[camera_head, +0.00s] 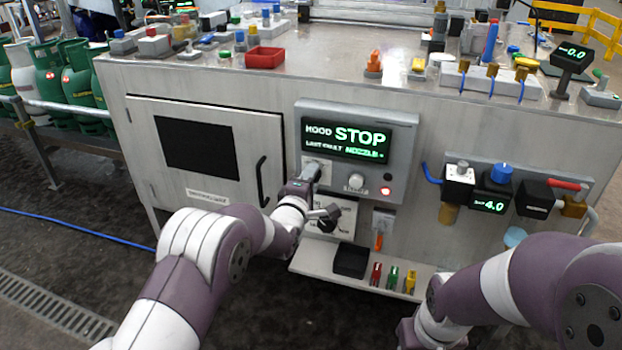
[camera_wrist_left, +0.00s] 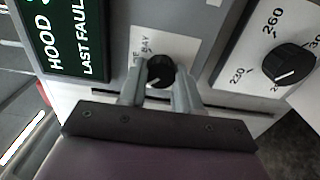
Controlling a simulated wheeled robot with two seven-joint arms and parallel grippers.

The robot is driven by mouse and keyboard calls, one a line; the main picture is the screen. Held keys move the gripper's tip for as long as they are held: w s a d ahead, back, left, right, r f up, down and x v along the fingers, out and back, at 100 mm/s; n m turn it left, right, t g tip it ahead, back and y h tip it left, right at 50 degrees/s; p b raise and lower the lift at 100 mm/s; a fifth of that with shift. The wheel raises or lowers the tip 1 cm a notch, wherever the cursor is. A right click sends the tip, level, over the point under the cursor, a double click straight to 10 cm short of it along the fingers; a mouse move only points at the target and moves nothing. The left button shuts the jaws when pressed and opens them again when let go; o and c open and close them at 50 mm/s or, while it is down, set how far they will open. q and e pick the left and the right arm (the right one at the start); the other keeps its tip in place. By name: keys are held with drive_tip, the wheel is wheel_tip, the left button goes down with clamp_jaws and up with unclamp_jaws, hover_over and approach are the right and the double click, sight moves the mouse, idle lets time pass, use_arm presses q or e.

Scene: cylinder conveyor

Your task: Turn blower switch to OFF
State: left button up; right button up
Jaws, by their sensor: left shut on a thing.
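A grey control panel (camera_head: 402,130) on the machine front has a display (camera_head: 346,138) reading "HOOD STOP" and "LAST FAULT: NOZZLE". My left gripper (camera_head: 312,172) is at the panel's left side, below the display. In the left wrist view its two fingers (camera_wrist_left: 160,88) are shut on a small black knob (camera_wrist_left: 160,70), one on each side. The knob's pale pointer line points down and left. Its label is partly covered, with "BAY" readable; I see no blower wording. The gripper hides this knob in the head view.
A grey knob (camera_head: 356,182) and a lit red light (camera_head: 386,191) sit right of the gripper. Below is a black dial (camera_wrist_left: 289,64) with temperature-like numbers. A shelf (camera_head: 325,262) with a black box (camera_head: 351,260) juts out lower down. A cabinet door handle (camera_head: 262,181) is to the left.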

idle(0.3)
use_arm(q)
drive_tip(key=o, duration=1.1)
drive_tip(key=shift+c, duration=0.2)
drive_tip(key=p+v, duration=0.3)
drive_tip(key=v, duration=0.9)
drive_tip(key=shift+s, duration=0.35)
drive_tip(key=shift+a, duration=0.1)
